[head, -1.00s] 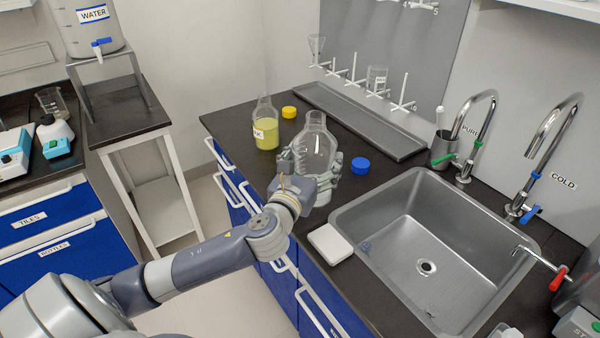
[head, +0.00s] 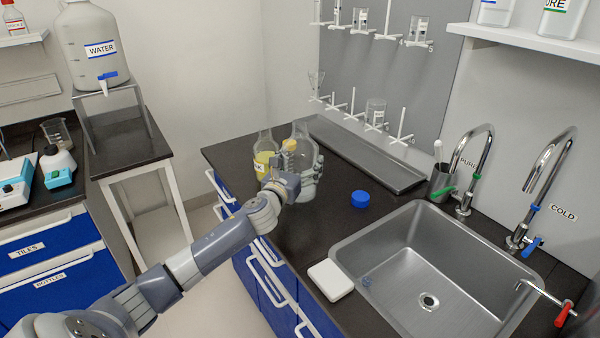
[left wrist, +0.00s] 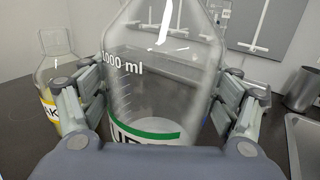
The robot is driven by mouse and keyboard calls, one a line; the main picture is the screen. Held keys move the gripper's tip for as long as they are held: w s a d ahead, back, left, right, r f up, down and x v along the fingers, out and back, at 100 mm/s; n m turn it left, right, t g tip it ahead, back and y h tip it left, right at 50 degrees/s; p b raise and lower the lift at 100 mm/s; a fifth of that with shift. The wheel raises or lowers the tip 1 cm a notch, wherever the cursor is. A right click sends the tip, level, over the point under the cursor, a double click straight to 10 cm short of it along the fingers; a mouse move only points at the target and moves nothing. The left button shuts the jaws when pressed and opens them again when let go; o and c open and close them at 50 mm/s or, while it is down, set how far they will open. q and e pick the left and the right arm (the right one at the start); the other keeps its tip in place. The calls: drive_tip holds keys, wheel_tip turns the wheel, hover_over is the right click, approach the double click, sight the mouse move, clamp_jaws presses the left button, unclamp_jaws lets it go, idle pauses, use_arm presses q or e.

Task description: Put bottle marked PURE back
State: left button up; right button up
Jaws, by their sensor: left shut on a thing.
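A clear glass bottle (head: 301,136) marked 1000 ml is between the fingers of my left gripper (head: 304,172), at the back left of the counter. In the left wrist view the bottle (left wrist: 160,95) is upright, with a green-banded label whose letters are partly hidden by the gripper. My left gripper is shut on its body from both sides. I cannot tell if its base touches the counter. A white container (head: 565,18) with a label ending in "URE" stands on the upper right shelf (head: 530,38). My right gripper is out of view.
A bottle of yellow liquid (head: 264,147) stands close left of the held bottle. The sink (head: 425,255), taps (head: 474,165) and a white block (head: 330,280) are to the right.

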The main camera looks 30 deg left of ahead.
use_arm(q)
wheel_tip(320, 180, down, 3)
drive_tip(key=shift+r, duration=0.1)
idle(0.3)
drive_tip(key=o, duration=2)
drive_tip(key=shift+s+f, duration=0.1)
drive_tip(key=shift+f, duration=0.2)
drive_tip(key=shift+o, duration=0.2)
drive_tip(key=shift+d, duration=0.1)
drive_tip(key=shift+r, duration=0.15)
drive_tip(key=shift+s, duration=0.2)
drive_tip(key=s+d+b, duration=0.1)
drive_tip(key=s+d, duration=0.1)
drive_tip(key=s, duration=0.9)
drive_tip(key=shift+s+d, duration=0.15)
drive_tip(key=shift+s, duration=0.05)
